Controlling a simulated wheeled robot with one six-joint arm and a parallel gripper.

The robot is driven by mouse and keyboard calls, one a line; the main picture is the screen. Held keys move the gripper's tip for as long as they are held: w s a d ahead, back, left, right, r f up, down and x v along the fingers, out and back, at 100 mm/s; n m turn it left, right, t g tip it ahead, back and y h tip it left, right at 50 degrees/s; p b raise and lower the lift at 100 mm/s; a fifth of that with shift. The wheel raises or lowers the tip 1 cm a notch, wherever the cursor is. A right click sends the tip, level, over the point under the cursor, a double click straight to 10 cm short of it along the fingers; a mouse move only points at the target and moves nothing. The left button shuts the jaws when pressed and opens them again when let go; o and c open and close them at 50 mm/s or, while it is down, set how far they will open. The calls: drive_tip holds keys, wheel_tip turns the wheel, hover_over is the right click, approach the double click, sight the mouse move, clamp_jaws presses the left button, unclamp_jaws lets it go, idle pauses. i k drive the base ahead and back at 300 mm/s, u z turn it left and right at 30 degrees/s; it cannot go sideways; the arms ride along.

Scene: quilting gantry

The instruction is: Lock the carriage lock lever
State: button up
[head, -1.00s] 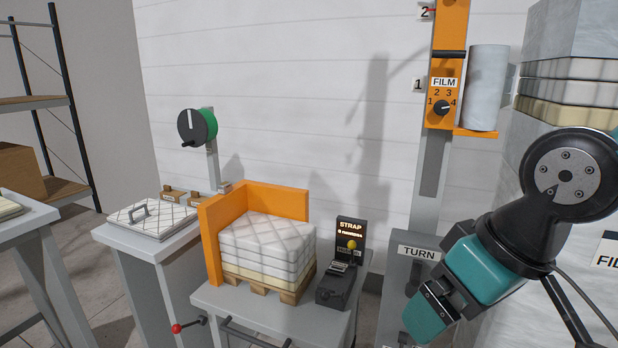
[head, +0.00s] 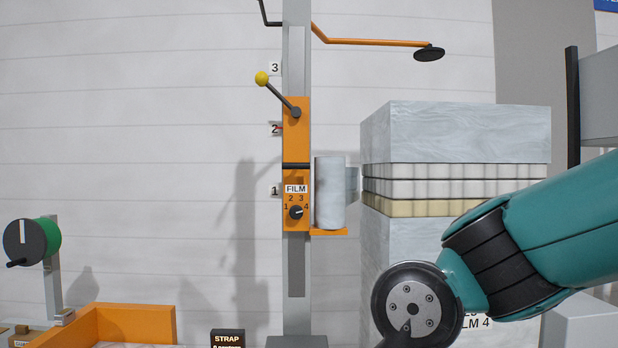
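The carriage lock lever (head: 279,95) is a dark rod with a yellow ball at its end. It is pivoted on the upper part of the orange carriage (head: 296,140) and tilts up to the left. The carriage sits on a grey upright mast, with its red pointer near the 2 mark. My arm comes in from the right, in front of the wrapped stack, well to the right of and below the lever. My gripper is out of the frame, so its state does not show.
A film roll (head: 330,193) stands on the carriage's right ledge, beside the FILM dial (head: 296,212). A wrapped stack (head: 455,135) is at right. An orange arm (head: 370,42) with a black disc reaches right above. The wall area left of the lever looks clear.

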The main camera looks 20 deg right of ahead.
sight(261, 79)
drive_tip(key=u, duration=0.55)
drive_tip(key=k, duration=0.65)
drive_tip(key=u, duration=1.05)
drive_tip(key=i, duration=1.2)
drive_tip(key=z, duration=0.8)
drive_tip(key=i, duration=0.45)
drive_tip(key=z, duration=0.5)
